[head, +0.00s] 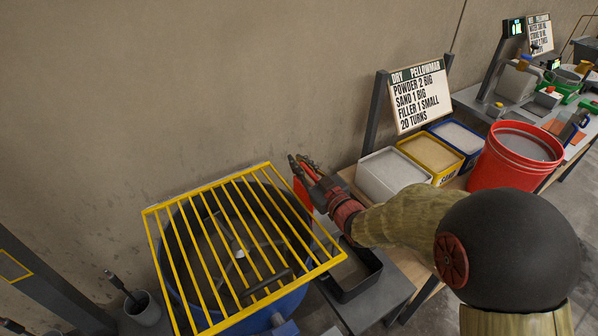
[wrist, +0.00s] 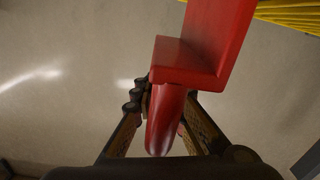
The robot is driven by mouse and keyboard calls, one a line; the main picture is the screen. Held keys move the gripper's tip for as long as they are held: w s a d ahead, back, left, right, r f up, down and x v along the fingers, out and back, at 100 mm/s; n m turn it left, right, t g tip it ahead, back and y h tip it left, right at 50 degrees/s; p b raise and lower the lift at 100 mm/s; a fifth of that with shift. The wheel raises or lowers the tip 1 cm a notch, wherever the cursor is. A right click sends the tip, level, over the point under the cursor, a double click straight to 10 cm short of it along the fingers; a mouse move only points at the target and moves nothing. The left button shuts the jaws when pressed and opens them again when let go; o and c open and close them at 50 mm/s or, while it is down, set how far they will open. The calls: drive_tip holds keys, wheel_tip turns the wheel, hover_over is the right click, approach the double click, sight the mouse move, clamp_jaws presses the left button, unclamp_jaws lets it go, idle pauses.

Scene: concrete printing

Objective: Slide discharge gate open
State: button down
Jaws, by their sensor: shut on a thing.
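The discharge gate shows as a red plate (head: 303,193) at the right side of the blue mixer drum (head: 277,303) in the head view. In the wrist view the red gate plate (wrist: 215,40) has a step and a rounded red handle (wrist: 167,125). My gripper (head: 308,168) is at the drum's right rim, beside the yellow grate. In the wrist view my gripper (wrist: 163,106) has its fingers on both sides of the handle and is shut on it. The gate's opening is hidden.
A yellow bar grate (head: 153,209) covers the drum. A dark open tray (head: 362,288) stands right of it. White, yellow and blue bins (head: 393,175) and a red bucket (head: 512,160) stand farther right, below a recipe sign (head: 418,95). A concrete wall is close behind.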

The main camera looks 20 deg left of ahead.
drive_tip(key=c, duration=2.1)
unclamp_jaws()
drive_tip(key=shift+w+d+r, duration=0.15)
drive_tip(key=shift+w+d, duration=0.05)
drive_tip(key=shift+w, duration=0.05)
drive_tip(key=shift+o, duration=1.3)
drive_tip(key=shift+s+a, duration=0.1)
drive_tip(key=v, duration=1.2)
